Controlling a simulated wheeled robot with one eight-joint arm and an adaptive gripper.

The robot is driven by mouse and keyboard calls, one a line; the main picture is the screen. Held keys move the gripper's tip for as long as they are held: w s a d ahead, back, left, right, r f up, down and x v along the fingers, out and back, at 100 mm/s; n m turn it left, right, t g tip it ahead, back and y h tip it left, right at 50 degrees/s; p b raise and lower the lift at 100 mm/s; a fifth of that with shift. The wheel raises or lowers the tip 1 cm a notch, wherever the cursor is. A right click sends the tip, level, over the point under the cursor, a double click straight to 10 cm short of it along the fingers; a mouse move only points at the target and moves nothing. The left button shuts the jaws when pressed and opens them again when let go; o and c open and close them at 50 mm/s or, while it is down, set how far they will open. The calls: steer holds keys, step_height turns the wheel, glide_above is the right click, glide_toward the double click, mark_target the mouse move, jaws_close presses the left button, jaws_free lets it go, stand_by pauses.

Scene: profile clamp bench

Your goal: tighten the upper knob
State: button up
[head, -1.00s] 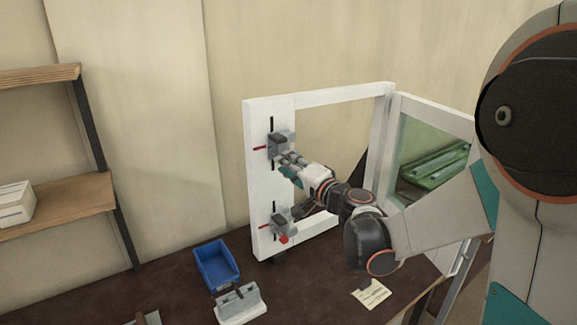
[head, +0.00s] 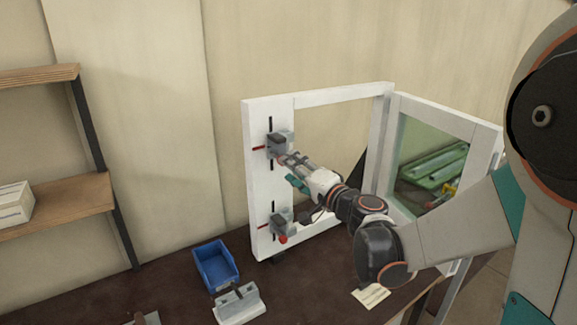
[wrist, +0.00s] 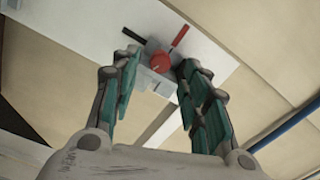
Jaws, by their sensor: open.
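The upper clamp (head: 281,142), a grey block, sits on the left post of the white frame (head: 258,180). Its red knob (wrist: 159,58) shows in the wrist view between my fingertips, with space on both sides. My gripper (wrist: 158,68) is open, its teal-padded fingers either side of the knob in that view. In the head view my gripper (head: 286,160) is just in front of the upper clamp and hides its knob. The lower clamp (head: 280,219) sits below on the same post, and its red knob (head: 283,239) is visible.
A blue bin (head: 215,266) and a grey-white block (head: 239,303) stand on the dark bench (head: 175,288). A paper note (head: 370,296) lies near my arm. A hinged glazed panel (head: 440,130) stands right of the frame. Wooden shelves (head: 50,205) are at the left.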

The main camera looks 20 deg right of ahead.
steer(key=v, duration=0.9)
steer(key=shift+a, duration=0.1)
